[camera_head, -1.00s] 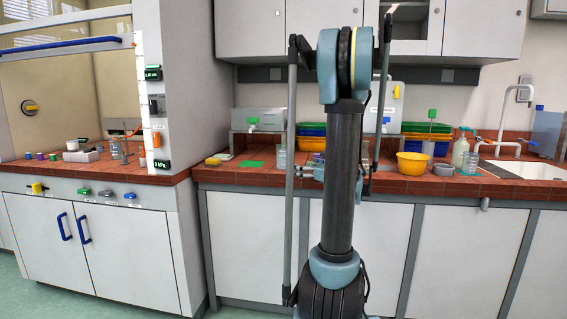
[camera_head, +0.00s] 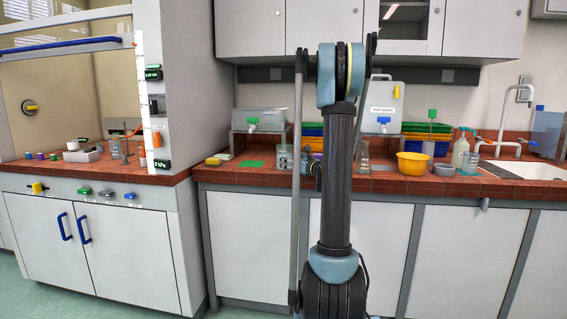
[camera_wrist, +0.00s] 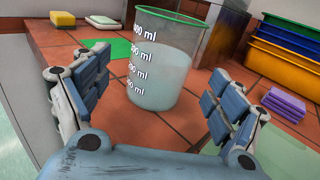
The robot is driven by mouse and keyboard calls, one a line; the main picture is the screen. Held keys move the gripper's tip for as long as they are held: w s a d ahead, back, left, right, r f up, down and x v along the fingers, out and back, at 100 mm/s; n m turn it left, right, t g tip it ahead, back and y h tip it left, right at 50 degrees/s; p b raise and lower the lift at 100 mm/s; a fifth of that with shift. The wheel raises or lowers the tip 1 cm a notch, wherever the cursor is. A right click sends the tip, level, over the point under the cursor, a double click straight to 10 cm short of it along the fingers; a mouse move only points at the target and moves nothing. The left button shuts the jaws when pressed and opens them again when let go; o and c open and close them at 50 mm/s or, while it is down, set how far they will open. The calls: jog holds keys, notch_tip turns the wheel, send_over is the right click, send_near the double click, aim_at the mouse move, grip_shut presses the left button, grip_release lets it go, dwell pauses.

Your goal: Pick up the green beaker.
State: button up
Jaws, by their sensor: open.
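A glass beaker (camera_wrist: 165,65) with white ml marks stands upright on the red tiles in the wrist view. My gripper (camera_wrist: 158,80) is open, with one finger to the left of the beaker and one to the right. The beaker stands ahead of and between the fingers, with visible gaps on both sides. In the head view the beaker (camera_head: 285,155) is partly hidden by my arm, and my gripper (camera_head: 311,166) is just right of it, mostly hidden.
Purple pads (camera_wrist: 285,104) and stacked trays (camera_wrist: 285,50) are at right. A yellow bowl (camera_head: 412,163) and other glassware (camera_head: 362,158) stand further right.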

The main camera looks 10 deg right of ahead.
jog(key=shift+x, duration=2.65)
jog(key=shift+f, duration=0.15)
jog(key=c, duration=1.4)
jog(key=shift+o, duration=0.2)
jog(key=shift+d, duration=0.1)
notch_tip(320, 180, up, 10)
